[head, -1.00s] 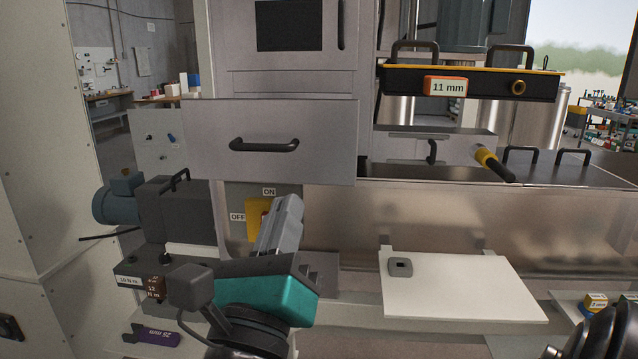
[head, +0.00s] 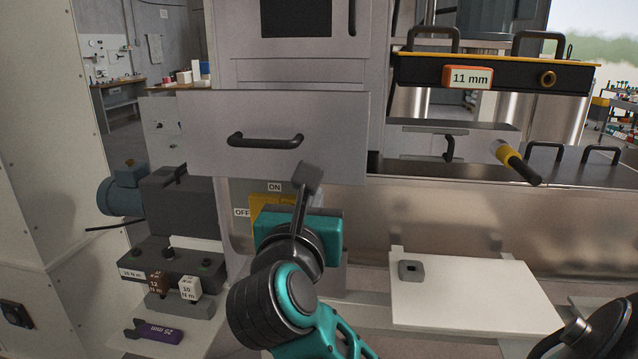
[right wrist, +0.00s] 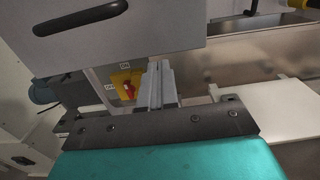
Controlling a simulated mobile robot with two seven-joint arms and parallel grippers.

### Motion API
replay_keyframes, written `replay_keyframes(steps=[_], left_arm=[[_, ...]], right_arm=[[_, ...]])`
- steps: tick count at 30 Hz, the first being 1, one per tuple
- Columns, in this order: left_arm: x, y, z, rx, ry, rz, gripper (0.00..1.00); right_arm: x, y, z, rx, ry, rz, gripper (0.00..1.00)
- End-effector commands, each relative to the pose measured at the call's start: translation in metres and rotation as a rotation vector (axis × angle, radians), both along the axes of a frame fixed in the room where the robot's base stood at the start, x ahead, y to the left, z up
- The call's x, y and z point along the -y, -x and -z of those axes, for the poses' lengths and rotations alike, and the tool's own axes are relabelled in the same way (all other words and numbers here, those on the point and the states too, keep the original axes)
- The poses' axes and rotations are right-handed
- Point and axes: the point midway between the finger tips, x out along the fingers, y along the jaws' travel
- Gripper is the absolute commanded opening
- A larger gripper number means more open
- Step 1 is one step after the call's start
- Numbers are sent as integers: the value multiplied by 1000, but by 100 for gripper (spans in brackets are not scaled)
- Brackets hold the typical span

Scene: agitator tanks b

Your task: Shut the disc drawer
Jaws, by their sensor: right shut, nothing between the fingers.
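The disc drawer (head: 215,160) is a wide grey front with a black bar handle (head: 265,140), in the cabinet at the centre of the head view. Its front appears to stand out from the cabinet, but its depth is hard to judge. In the right wrist view the drawer front (right wrist: 150,35) fills the upper left, with the handle at its top. My right gripper (right wrist: 160,82) is shut and empty, below the drawer front and apart from the handle. In the head view its fingers are hidden behind its teal body. My left gripper is not in view.
A yellow ON/OFF switch (head: 262,210) is behind my right gripper. A black-and-yellow 11 mm unit (head: 500,78) and a yellow-collared lever (head: 517,162) are to the right. A white shelf (head: 480,300) is lower right; a dark block stand (head: 170,262) is lower left.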

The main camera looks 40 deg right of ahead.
Motion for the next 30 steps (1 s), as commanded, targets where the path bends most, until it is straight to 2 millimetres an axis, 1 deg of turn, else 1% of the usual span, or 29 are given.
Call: replay_keyframes(steps=[1,3,9,14,26,30], left_arm=[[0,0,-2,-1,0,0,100],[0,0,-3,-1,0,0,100],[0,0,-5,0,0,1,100],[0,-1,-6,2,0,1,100],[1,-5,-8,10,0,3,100],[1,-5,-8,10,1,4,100]], right_arm=[[9,-7,-1,0,4,4,0],[18,-15,-2,0,5,3,0],[36,-30,0,0,3,2,0],[40,-34,0,-1,1,0,0],[41,-35,0,-1,-1,1,0],[45,-38,0,0,0,2,0]])
